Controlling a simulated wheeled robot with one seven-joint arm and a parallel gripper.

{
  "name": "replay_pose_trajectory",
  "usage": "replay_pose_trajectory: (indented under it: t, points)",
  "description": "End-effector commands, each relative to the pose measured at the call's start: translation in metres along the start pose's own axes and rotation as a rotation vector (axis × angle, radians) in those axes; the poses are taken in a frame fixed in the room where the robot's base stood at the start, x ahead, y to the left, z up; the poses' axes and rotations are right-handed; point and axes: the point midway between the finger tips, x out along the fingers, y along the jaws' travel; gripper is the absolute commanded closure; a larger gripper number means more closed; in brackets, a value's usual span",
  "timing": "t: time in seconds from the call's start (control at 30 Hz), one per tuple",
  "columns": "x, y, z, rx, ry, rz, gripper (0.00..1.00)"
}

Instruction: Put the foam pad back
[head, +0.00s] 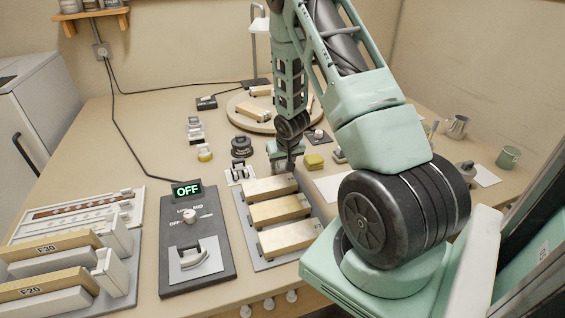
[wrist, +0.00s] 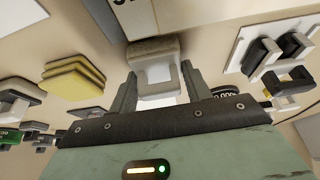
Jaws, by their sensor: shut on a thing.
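My gripper (head: 287,158) is low over the bench, just behind the tray with gold-topped blocks. In the wrist view my gripper (wrist: 157,88) is shut on a pale piece (wrist: 155,50) with a grey, rough-looking top and a white bracket-like body between the fingers. I cannot tell for certain that this piece is the foam pad. In the head view it is mostly hidden by the gripper. A yellow layered stack of pads (head: 314,161) lies on the bench to the right of the gripper; it also shows in the wrist view (wrist: 75,78), apart from the fingers.
The grey tray (head: 242,222) with gold-topped blocks (head: 280,209) is in front. A dark switch panel (head: 197,245) with an "OFF" display stands left of it. A white double-clip fixture (head: 240,173) and a round black object (head: 241,147) are close left. A round wooden board (head: 240,121) lies behind.

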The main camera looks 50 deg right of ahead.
Motion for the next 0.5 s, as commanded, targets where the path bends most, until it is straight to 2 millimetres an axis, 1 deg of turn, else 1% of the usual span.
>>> replay_pose_trajectory:
  t: [0.2,0.23,0.3,0.5]
  points:
    - [0.0039,-0.0001,0.0019,0.0,-0.001,0.0,0.7]
    - [0.0031,-0.0001,0.0015,-0.001,-0.001,0.0,0.46]
    - [0.0026,-0.0002,0.0013,-0.001,0.0,0.0,0.3]
    - [0.0025,-0.0002,0.0013,-0.001,-0.001,0.0,0.3]
